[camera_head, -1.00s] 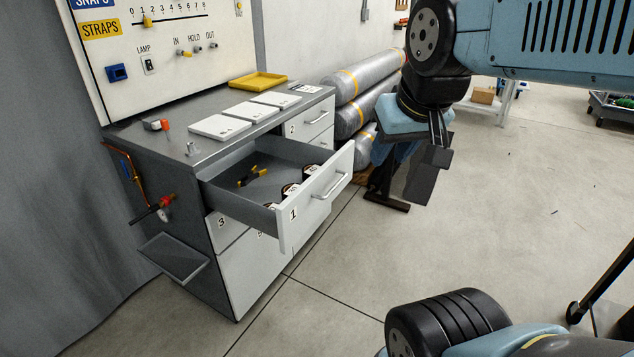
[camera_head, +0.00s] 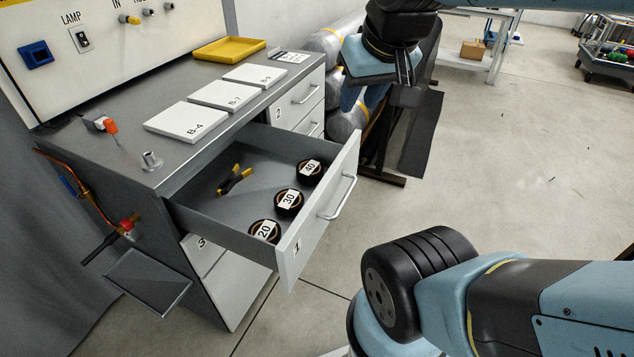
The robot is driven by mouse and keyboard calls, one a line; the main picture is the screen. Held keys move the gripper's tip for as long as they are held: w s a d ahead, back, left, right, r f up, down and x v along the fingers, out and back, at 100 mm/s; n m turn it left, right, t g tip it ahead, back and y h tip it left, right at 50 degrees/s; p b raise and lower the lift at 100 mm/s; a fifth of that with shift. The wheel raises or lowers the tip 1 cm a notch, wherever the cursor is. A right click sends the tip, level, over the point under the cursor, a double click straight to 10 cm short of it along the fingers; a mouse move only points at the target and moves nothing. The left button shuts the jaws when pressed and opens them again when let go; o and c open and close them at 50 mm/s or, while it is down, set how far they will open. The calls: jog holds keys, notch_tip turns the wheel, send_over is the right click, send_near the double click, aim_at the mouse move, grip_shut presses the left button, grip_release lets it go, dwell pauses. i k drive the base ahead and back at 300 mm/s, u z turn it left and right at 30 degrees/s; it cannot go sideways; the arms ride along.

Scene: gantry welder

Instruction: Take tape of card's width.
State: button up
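Three dark tape rolls lie in the open drawer 1 (camera_head: 318,222). Their white labels read 20 (camera_head: 264,232), 30 (camera_head: 289,202) and 40 (camera_head: 309,172), from near to far. A small printed card (camera_head: 291,57) lies on the cabinet top behind the white plates; its text is too small to read. My gripper (camera_head: 418,130) hangs at upper centre right, apart from the drawer and to the right of the rolls.
Yellow-and-black pliers (camera_head: 234,180) lie in the drawer. White plates B-4 (camera_head: 187,121), B-7 (camera_head: 222,95) and another, plus a yellow tray (camera_head: 229,49), rest on the cabinet top (camera_head: 110,165). Wrapped rolls (camera_head: 345,122) lie behind. The floor at right is open.

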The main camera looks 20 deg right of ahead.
aim_at(304, 168)
jog(key=z, duration=0.45)
jog(key=k, duration=0.4)
jog(key=z, duration=0.75)
jog(key=k, duration=0.75)
jog(key=z, duration=0.8)
jog(key=i, duration=1.25)
jog(key=u, duration=0.55)
jog(key=i, duration=1.1)
jog(key=u, duration=0.65)
jog(key=i, duration=1.05)
jog(key=u, duration=1.15)
jog(key=i, duration=0.95)
jog(key=u, duration=0.7)
